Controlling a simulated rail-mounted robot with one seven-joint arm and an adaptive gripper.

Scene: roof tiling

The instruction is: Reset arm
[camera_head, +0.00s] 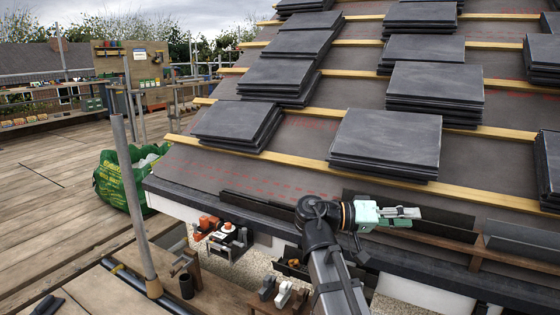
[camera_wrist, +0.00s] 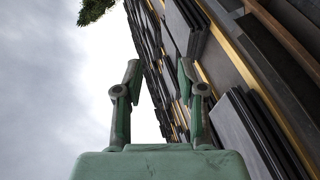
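My gripper (camera_head: 412,213) is at the end of my arm, over the eave edge of the roof in the head view, pointing right. In the wrist view its two fingers (camera_wrist: 158,80) stand apart with nothing between them. Sky and the tilted roof show behind the fingers. The gripper holds no tile and appears clear of the tile stacks.
Stacks of dark tiles (camera_head: 388,142) lie on wooden battens (camera_head: 300,155) up the roof. Tools (camera_head: 222,236) sit by the eave. A metal pole (camera_head: 133,200) and green bag (camera_head: 118,188) stand at left. The plank deck (camera_head: 45,190) is largely clear.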

